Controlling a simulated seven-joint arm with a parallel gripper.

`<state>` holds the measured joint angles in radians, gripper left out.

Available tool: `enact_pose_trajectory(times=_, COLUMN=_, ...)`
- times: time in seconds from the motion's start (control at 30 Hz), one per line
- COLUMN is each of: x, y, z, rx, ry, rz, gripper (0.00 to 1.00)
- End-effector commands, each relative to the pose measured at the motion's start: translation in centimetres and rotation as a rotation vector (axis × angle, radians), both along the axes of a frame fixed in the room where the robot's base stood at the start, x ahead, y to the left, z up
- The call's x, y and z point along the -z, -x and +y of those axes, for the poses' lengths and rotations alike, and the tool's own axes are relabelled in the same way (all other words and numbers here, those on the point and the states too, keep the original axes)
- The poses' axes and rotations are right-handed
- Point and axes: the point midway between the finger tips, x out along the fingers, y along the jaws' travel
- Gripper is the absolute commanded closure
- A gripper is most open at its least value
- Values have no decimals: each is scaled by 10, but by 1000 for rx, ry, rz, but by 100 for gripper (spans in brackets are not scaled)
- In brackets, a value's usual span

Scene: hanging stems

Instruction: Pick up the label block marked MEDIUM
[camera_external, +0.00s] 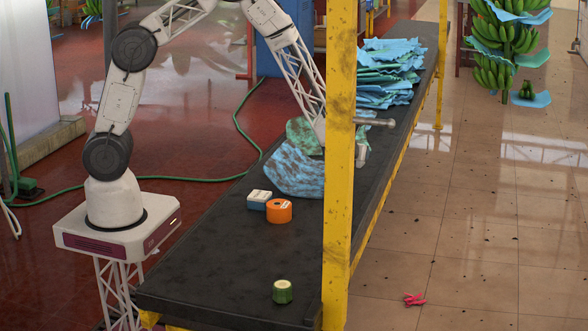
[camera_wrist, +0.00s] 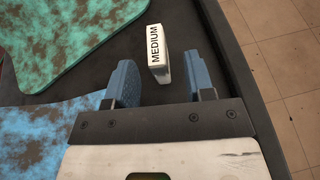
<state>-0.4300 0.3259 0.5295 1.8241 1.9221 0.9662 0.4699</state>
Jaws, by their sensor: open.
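The label block marked MEDIUM (camera_wrist: 157,50) is white with black letters and stands on the dark table top in the wrist view. My gripper (camera_wrist: 161,68) is open, with one blue-grey finger to the left of the block and one to the right. The near part of the block lies in the gap between the fingertips as seen from the wrist, with dark table showing on both sides. I cannot tell the height of the fingertips over the table. In the external view the yellow post hides most of my gripper, and I cannot make out the MEDIUM block there.
A green mottled sheet (camera_wrist: 75,35) and a blue mottled sheet (camera_wrist: 45,140) lie left of the block. The table edge is to the right. An orange roll (camera_external: 279,211), a pale-topped blue block (camera_external: 259,199), a green roll (camera_external: 283,292) and a yellow post (camera_external: 340,200) stand nearer.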

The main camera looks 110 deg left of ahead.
Motion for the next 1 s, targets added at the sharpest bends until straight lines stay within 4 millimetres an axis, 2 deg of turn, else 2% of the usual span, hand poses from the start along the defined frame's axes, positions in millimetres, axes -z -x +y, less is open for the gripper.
enact_pose_trajectory(times=0.17, x=4, y=0, z=9, rx=-1, ry=0, rz=0, gripper=51)
enact_pose_trajectory(times=0.57, x=18, y=-4, z=44, rx=-1, ry=1, rz=0, gripper=51)
enact_pose_trajectory(times=1.0, x=19, y=-5, z=48, rx=0, ry=1, rz=0, gripper=51)
